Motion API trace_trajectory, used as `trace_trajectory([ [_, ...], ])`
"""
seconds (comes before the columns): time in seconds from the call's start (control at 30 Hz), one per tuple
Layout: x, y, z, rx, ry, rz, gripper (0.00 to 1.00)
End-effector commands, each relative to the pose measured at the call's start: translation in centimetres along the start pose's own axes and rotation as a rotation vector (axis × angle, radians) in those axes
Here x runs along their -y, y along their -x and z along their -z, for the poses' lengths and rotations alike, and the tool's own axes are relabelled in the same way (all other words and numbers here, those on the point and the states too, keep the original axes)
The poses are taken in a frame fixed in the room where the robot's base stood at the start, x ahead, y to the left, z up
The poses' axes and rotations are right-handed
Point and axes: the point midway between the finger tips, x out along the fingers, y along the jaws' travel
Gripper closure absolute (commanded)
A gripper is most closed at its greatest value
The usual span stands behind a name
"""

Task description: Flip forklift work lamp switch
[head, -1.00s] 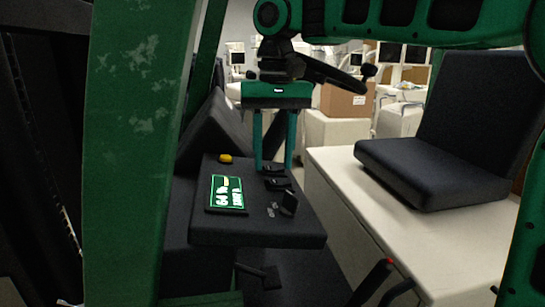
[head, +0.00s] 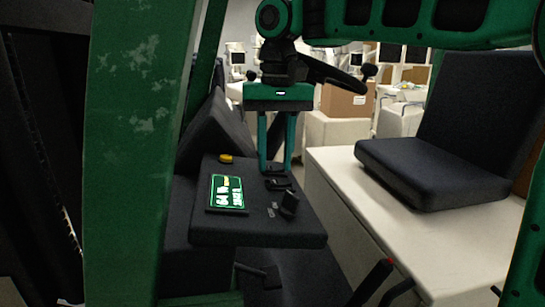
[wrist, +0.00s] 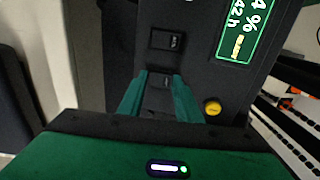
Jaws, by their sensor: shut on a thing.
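The dark console (head: 215,232) carries a lit green display (head: 227,192), a yellow knob (head: 226,158) and small black switches. The nearer switch (head: 278,184) stands clear of my gripper; it shows in the wrist view as a black rocker (wrist: 166,40). My gripper (head: 275,166) points down at the console's far right part. In the wrist view its green fingers (wrist: 161,76) stand on both sides of another dark switch (wrist: 161,82), shut on it. The fingers partly hide this switch, and I cannot read its label or tell its rocker position.
A small black lever (head: 289,203) stands on the console's right side. A dark seat (head: 425,172) rests on a white base (head: 430,240) to the right. A green post (head: 125,150) rises at left. A red-tipped lever (head: 374,280) stands at the front.

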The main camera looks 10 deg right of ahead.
Motion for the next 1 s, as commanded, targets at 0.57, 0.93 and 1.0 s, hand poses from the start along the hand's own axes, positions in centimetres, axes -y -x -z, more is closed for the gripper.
trace_trajectory([
  [0.57, -0.21, -0.34, 0.58, -0.006, -0.004, 0.076, 0.91],
  [0.93, -0.63, -0.26, 0.27, -0.001, -0.003, 0.166, 0.91],
  [1.0, -0.79, -0.24, 0.19, 0.000, -0.004, 0.201, 0.91],
])
